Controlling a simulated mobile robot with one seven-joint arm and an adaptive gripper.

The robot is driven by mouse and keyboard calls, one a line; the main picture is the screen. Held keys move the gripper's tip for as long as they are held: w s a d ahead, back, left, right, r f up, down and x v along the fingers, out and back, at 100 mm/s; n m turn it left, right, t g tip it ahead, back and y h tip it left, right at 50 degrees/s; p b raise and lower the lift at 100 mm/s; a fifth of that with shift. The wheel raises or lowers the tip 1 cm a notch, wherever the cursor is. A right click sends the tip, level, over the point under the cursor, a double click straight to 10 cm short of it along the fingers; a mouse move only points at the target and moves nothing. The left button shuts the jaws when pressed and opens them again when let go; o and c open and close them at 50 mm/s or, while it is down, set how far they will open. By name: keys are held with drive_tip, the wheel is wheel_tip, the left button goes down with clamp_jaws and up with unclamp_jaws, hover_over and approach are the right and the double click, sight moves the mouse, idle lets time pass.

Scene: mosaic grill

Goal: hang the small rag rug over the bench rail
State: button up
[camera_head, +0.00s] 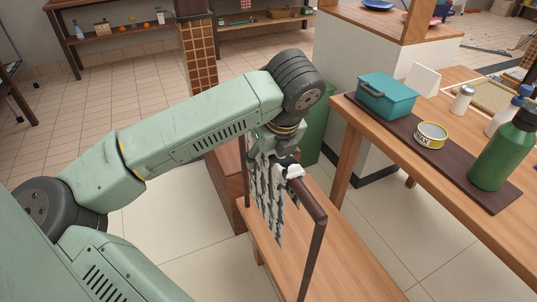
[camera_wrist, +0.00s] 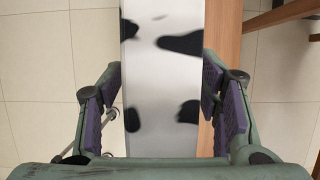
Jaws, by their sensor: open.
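The small rag rug (camera_head: 268,205), white with dark patches, hangs down beside the dark bench rail (camera_head: 309,200) in the head view. Its upper part at the rail is partly hidden by my gripper (camera_head: 285,165), so I cannot tell how much lies over the far side. The rail stands on posts over the wooden bench (camera_head: 340,270). In the wrist view my gripper (camera_wrist: 163,110) is open, with its purple-padded fingers apart on either side of the pale, dark-spotted rug (camera_wrist: 160,70).
A wooden table (camera_head: 445,205) at the right holds a teal box (camera_head: 388,96), a yellow-labelled tin (camera_head: 431,136), a green bottle (camera_head: 505,150) and a shaker (camera_head: 462,99). A green bin (camera_head: 316,125) stands behind the rail. Tiled floor is clear at the left.

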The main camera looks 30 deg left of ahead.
drive_tip(key=v, duration=1.1)
drive_tip(key=shift+d+r, duration=0.2)
drive_tip(key=shift+r, duration=0.3)
